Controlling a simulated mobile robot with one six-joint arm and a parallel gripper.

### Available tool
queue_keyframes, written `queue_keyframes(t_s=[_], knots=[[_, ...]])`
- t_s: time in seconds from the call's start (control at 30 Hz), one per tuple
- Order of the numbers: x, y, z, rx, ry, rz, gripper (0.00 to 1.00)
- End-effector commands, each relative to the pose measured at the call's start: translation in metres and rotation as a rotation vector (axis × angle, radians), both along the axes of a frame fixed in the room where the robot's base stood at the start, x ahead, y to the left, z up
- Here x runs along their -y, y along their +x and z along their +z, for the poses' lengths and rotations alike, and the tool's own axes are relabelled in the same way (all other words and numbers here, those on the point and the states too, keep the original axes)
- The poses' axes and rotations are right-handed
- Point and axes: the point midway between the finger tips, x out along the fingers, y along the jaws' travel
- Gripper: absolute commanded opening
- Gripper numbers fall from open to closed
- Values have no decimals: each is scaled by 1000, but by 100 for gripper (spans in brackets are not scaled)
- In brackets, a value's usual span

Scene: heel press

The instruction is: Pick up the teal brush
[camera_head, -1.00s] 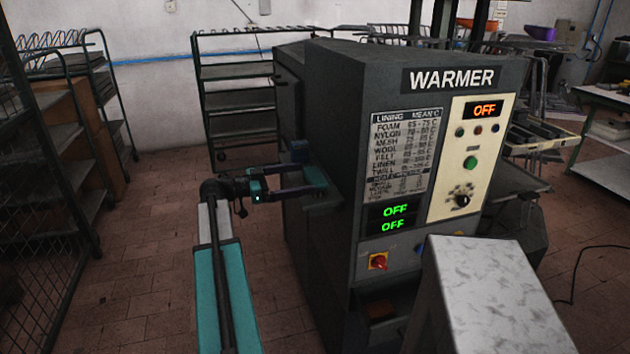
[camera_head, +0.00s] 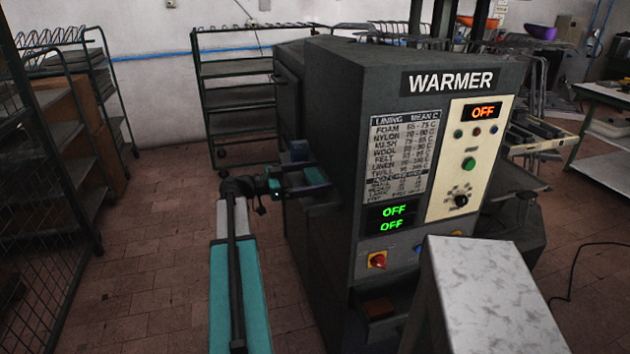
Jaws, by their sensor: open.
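A small teal thing, likely the teal brush (camera_head: 315,176), lies on the small side shelf on the left of the warmer. It is partly hidden by my gripper, so its full shape is unclear. My gripper (camera_head: 310,181) reaches in from the left at shelf height. Its jaws are open, with one dark finger on the far side and one on the near side of the teal thing. I cannot tell whether either finger touches it.
The warmer (camera_head: 335,240) is a large dark cabinet directly right of my gripper. A dark blue block (camera_head: 299,150) stands just behind the jaws. A marbled pale box top (camera_head: 485,270) is at front right. Racks stand at left and back; the floor between is open.

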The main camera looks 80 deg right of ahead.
Motion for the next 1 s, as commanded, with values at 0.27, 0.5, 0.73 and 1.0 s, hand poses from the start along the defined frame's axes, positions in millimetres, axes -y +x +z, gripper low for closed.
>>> queue_keyframes(t_s=[0.27,0.5,0.73,1.0], knots=[[0,0,0,0,0,0,100],[0,0,0,0,0,-1,90],[0,0,0,-1,0,-1,69],[0,0,2,0,-1,-1,69]])
